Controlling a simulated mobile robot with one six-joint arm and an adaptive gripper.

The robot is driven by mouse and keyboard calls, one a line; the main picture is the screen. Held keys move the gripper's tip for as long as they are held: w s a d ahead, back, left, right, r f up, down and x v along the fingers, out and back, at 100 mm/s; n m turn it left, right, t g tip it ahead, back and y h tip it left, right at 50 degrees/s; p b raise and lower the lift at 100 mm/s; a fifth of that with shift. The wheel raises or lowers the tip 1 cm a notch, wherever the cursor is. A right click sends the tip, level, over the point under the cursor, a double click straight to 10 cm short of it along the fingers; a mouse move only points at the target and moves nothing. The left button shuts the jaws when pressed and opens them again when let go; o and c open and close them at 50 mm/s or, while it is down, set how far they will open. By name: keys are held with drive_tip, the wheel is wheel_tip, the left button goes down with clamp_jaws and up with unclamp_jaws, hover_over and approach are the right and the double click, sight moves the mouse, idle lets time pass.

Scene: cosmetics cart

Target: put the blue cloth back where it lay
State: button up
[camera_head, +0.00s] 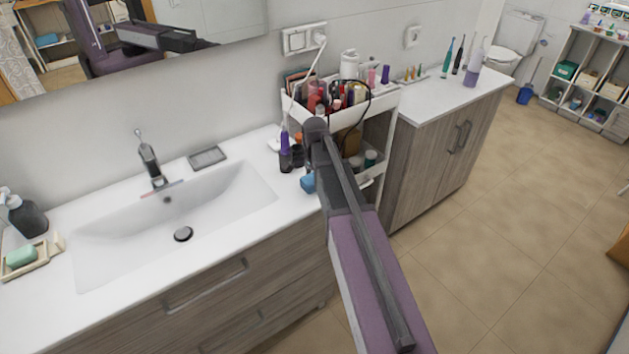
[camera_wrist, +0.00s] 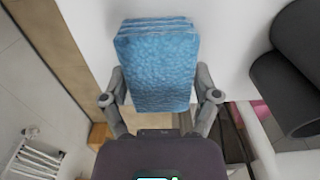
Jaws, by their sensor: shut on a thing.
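The blue cloth (camera_wrist: 157,68) is a folded, textured block in the wrist view. My gripper (camera_wrist: 160,98) is shut on it, with one finger on each side. In the head view a small part of the blue cloth (camera_head: 308,183) shows beside my arm, over the right end of the white sink counter. My arm hides most of my gripper there. I cannot tell whether the cloth touches the counter.
The sink basin (camera_head: 170,215) is left of the cloth. A grey soap dish (camera_head: 207,157) and a dark purple bottle (camera_head: 285,150) stand near the wall. A crowded white cosmetics cart (camera_head: 385,105) stands behind my arm. A soap tray (camera_head: 28,262) is at far left.

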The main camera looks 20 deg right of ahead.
drive_tip(key=shift+f, duration=0.15)
drive_tip(key=o, duration=0.8)
drive_tip(key=shift+o, duration=0.2)
drive_tip(key=shift+r, duration=0.2)
wheel_tip(320, 180, up, 12)
drive_tip(key=p, duration=1.2)
idle(0.3)
drive_tip(key=s+a+n, duration=0.3)
drive_tip(key=s+n, duration=0.4)
drive_tip(key=s, duration=0.2)
drive_tip(key=s+a+n, duration=0.3)
drive_tip(key=s+n, duration=0.4)
drive_tip(key=s, duration=0.2)
drive_tip(key=shift+s+a, duration=0.2)
drive_tip(key=shift+a, duration=0.05)
